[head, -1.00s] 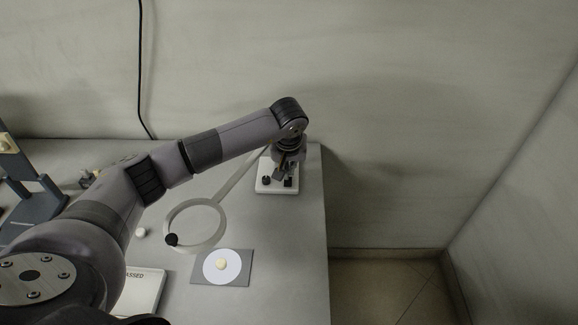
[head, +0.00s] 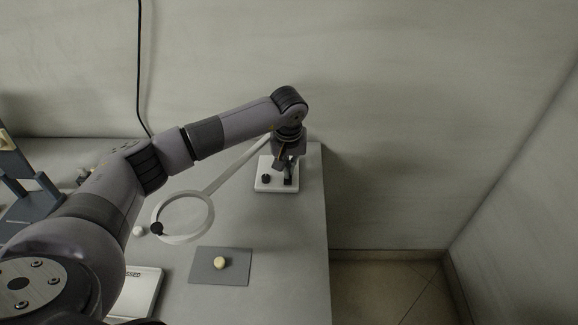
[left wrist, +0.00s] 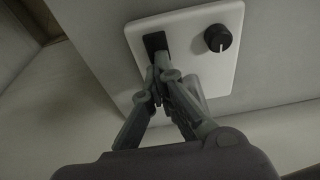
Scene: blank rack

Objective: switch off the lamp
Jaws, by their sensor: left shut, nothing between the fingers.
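The lamp has a pale ring head (head: 211,218) on a long thin arm (head: 232,167) over the table. No bright spot shows beneath it. Its white control box (head: 262,188) stands near the table's right edge, with a black knob (head: 266,178) and a black rocker switch. My left gripper (head: 288,180) is shut and empty, pointing down at the switch. In the left wrist view its closed tips (left wrist: 161,62) are at the lower end of the rocker switch (left wrist: 155,41) and seem to touch it. The knob (left wrist: 217,38) is beside them. My right gripper is out of view.
A grey mat (head: 240,275) with a cream round piece (head: 220,263) lies in front of the ring. A white ball (head: 138,231) and a white lettered panel (head: 146,290) are to the left. The back wall (head: 400,90) stands close behind.

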